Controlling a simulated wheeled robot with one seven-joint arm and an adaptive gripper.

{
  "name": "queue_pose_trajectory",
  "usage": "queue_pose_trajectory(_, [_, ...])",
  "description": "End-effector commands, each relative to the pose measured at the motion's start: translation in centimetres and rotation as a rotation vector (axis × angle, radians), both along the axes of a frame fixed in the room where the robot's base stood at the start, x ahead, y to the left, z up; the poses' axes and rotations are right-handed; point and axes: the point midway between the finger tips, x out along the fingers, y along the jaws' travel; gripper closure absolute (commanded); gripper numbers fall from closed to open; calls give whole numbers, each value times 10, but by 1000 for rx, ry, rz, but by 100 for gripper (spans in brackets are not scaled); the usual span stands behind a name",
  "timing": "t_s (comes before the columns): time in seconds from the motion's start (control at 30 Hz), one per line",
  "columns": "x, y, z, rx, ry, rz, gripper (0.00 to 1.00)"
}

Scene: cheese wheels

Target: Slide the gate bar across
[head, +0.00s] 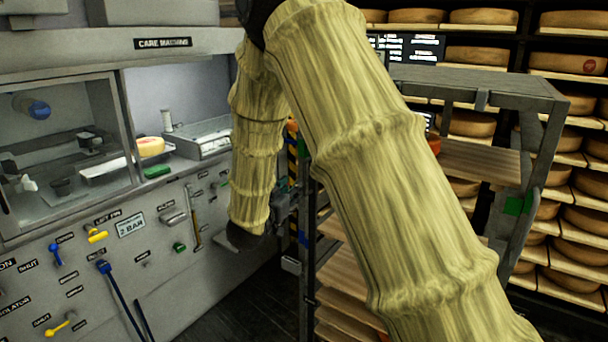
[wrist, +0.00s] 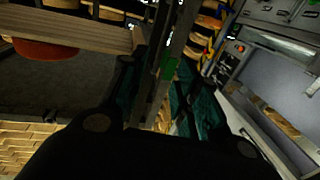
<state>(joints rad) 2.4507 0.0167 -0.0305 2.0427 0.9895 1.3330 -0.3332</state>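My gripper (head: 284,205) is at the near left post of a grey metal rack (head: 480,82) in the head view, largely hidden behind my sleeved arm. In the wrist view its two dark teal fingers (wrist: 165,75) are spread apart. A grey metal bar (wrist: 181,38) with a green patch (wrist: 170,68) runs between them. I cannot tell whether this bar is the gate bar or a rack post, or whether a finger touches it.
The rack has wooden shelves (head: 480,160). A grey machine wall (head: 110,270) with knobs and levers stands at the left. Shelves of cheese wheels (head: 570,62) fill the back right. Dark floor (head: 245,310) shows between wall and rack.

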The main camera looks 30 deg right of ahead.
Motion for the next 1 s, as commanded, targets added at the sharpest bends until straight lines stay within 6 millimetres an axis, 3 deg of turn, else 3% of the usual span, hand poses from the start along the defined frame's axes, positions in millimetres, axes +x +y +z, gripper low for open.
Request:
queue_pose_trajectory(0.6, [47,-71,1,1,2,-1,69])
queue_pose_trajectory(1.0, [58,-89,-1,0,1,0,69])
